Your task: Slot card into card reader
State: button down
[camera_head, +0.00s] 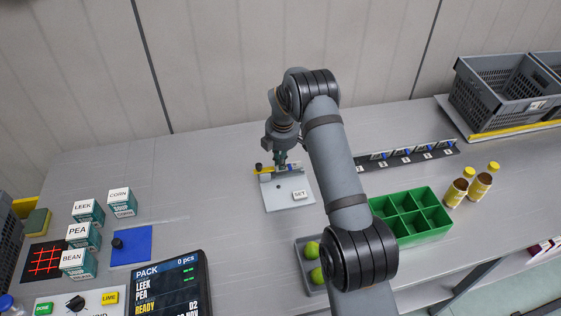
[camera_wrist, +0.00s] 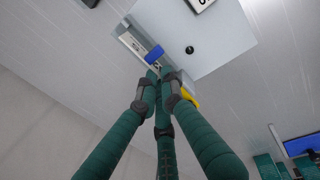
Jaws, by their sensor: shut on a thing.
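The plate also shows in the wrist view (camera_wrist: 218,40). My gripper (camera_head: 281,163) points down at the back edge of the plate. In the wrist view its green fingers (camera_wrist: 160,76) come together at the fixture. A small blue piece (camera_wrist: 154,53) shows right at the fingertips and appears to be part of the held card. The fingers hide most of the card, and I cannot tell how far it sits in a slot.
A black strip with several numbered labels (camera_head: 410,156) lies to the right. A green divided tray (camera_head: 425,238) is in front of it. Labelled boxes (camera_head: 88,211) and a screen (camera_head: 170,285) stand at the left.

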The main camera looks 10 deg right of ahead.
jog(key=shift+f+b, duration=1)
jog(key=shift+f, duration=0.25)
jog(key=c, duration=1.8)
grip_release()
jog(key=shift+c, duration=0.2)
notch_tip(320, 180, up, 12)
jog(key=s, duration=0.1)
jog(key=shift+s, duration=0.4)
jog(key=f, duration=0.3)
jog(key=w+f, duration=0.1)
jog(key=f, duration=0.5)
jog(key=shift+w+f, duration=0.25)
jog(key=shift+f, duration=0.1)
